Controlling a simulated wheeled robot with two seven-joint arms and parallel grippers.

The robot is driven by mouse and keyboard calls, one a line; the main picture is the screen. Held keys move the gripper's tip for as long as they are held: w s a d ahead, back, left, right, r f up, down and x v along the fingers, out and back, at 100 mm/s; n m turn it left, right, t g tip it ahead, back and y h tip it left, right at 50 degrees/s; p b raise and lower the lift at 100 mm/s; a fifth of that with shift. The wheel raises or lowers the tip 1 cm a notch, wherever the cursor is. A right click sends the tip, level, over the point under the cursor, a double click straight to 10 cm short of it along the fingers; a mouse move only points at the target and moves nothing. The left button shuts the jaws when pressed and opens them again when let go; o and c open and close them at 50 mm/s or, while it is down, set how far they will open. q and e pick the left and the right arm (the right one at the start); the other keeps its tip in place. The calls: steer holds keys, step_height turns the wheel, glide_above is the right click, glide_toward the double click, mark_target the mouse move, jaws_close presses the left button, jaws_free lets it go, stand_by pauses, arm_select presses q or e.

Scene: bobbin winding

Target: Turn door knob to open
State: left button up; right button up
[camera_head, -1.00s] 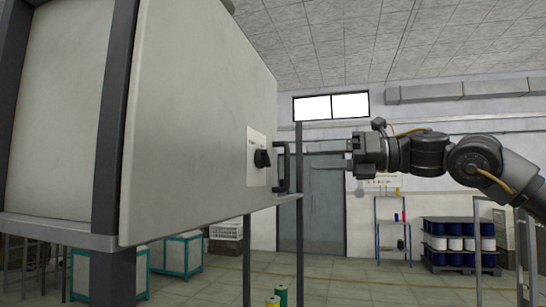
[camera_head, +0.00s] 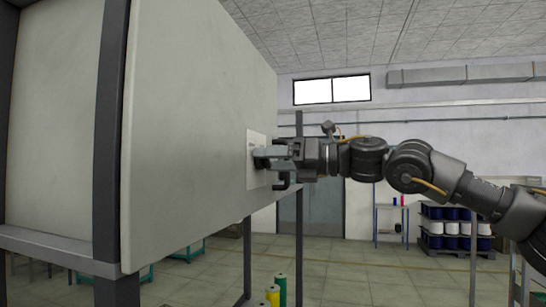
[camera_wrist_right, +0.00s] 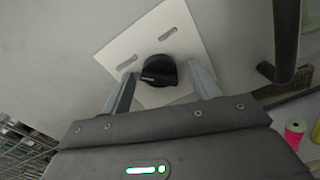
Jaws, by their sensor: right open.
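The cabinet door (camera_head: 190,110) is a large pale grey panel and looks shut. Its black rotary knob (camera_wrist_right: 158,70) sits on a white plate (camera_wrist_right: 160,40) in the right wrist view. In the head view the plate (camera_head: 251,178) shows, and my gripper hides most of the knob. My right gripper (camera_head: 262,158) is open at the plate. In the wrist view its fingers (camera_wrist_right: 160,88) stand on either side of the knob, apart from it as far as I can tell. A black handle (camera_wrist_right: 286,45) is beside the plate. My left gripper is not in view.
The cabinet's dark frame post (camera_head: 110,130) stands at left. Yellow and green spools (camera_head: 277,291) are below the cabinet. A pink spool (camera_wrist_right: 295,128) shows at right in the wrist view. Blue and white drums (camera_head: 455,230) stand far back right.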

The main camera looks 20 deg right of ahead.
steer(key=shift+c, duration=0.4)
steer(key=c, duration=0.9)
steer(key=shift+m, duration=0.4)
steer(key=shift+f+m+b, duration=0.1)
steer(key=shift+m+b, duration=0.35)
steer(key=shift+m, duration=0.55)
steer(key=m, duration=1.4)
steer(key=shift+m+p, duration=0.35)
steer(key=shift+m, duration=0.35)
